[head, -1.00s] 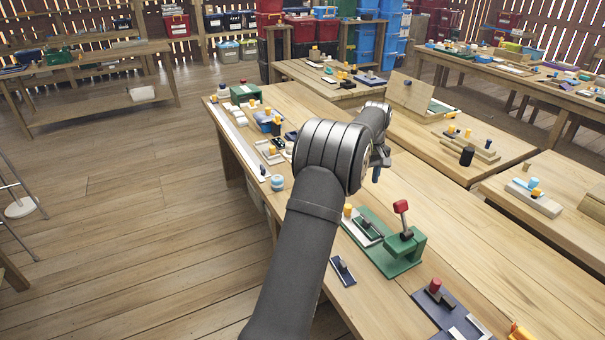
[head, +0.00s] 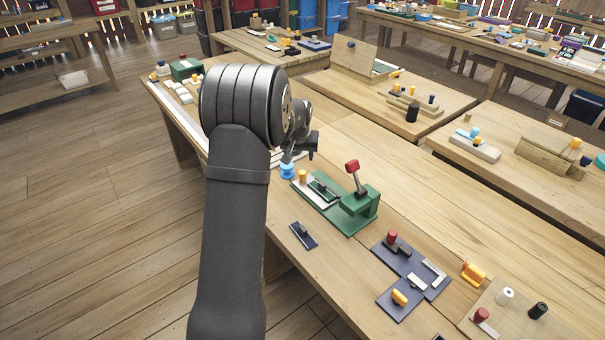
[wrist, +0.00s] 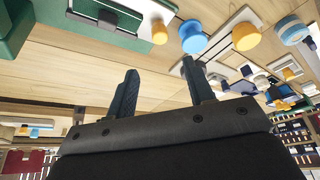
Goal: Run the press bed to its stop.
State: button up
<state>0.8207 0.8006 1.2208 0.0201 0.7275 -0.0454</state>
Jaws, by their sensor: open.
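The green press (head: 358,211) stands on the near bench, with a red-knobbed lever on its post. Its bed, a pale plate (head: 316,192) with a dark handle block, lies on the left part of the green base. A yellow knob (head: 303,176) is at the bed's far left end. My gripper (head: 311,154) is behind and above the press, partly hidden by my arm. In the wrist view my gripper (wrist: 160,69) is open with nothing between its fingers. The green base (wrist: 16,30), the bed (wrist: 155,8) and the yellow knob (wrist: 159,31) show at upper left there, apart from the fingers.
A blue round piece (head: 287,170) stands just beyond the bed's end. A small dark plate (head: 303,235) lies in front of the press. Dark blue plates (head: 411,266) with a red knob lie to its right. The bench surface behind the press on the right is clear.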

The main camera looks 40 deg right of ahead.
aim_at(302, 172)
jog(key=x, duration=1.3)
jog(key=shift+w+f, duration=0.1)
jog(key=shift+f, duration=0.1)
